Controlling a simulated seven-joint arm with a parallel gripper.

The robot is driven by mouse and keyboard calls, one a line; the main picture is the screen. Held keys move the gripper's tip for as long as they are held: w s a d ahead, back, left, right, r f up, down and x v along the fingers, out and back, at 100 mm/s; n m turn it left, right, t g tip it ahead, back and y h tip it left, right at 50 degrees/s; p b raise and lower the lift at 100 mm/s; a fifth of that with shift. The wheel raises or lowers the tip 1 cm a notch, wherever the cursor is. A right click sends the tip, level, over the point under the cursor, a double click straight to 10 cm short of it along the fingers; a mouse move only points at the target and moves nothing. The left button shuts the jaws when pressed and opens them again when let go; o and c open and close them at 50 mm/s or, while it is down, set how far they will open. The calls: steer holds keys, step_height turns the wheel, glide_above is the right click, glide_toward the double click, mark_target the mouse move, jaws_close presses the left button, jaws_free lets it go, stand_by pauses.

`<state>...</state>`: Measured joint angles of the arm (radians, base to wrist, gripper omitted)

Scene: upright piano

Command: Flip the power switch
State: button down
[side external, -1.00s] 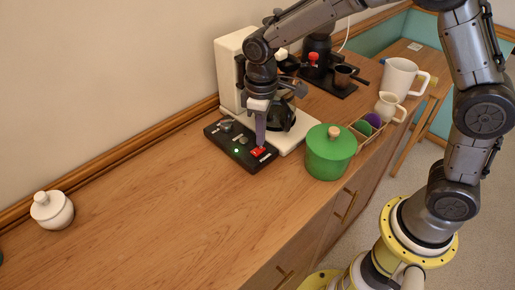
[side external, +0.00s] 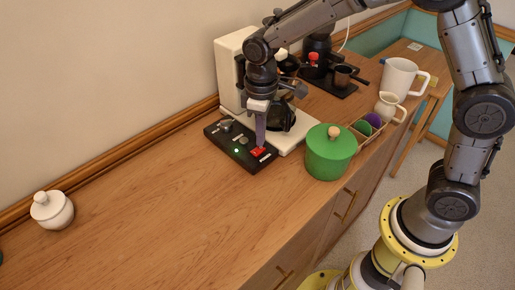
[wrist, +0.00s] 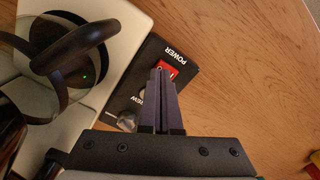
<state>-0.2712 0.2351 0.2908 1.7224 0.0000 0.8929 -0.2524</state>
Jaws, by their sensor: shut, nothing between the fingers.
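The red power switch (side external: 258,151) sits at the near right end of a black control panel (side external: 228,145) on the wooden counter. In the wrist view the red switch (wrist: 172,69) lies beside the word POWER on the panel. My gripper (side external: 260,145) is shut and empty, pointing down with its tips at the switch. In the wrist view the closed fingertips (wrist: 161,72) overlap the switch and hide part of it. I cannot tell whether they touch it. A small green light (side external: 236,150) glows on the panel.
A white coffee machine (side external: 232,70) with a dark carafe (side external: 283,118) stands right behind the panel. A green lidded pot (side external: 330,155) is close on the right. A sectioned tray, mugs and a grinder stand farther right. The counter to the left is clear up to a white jar (side external: 52,210).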

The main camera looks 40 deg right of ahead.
steer(key=shift+f, duration=0.9)
stand_by(0.4)
steer(key=shift+r, duration=0.1)
steer(key=shift+r, duration=3.45)
steer(key=shift+d, duration=0.1)
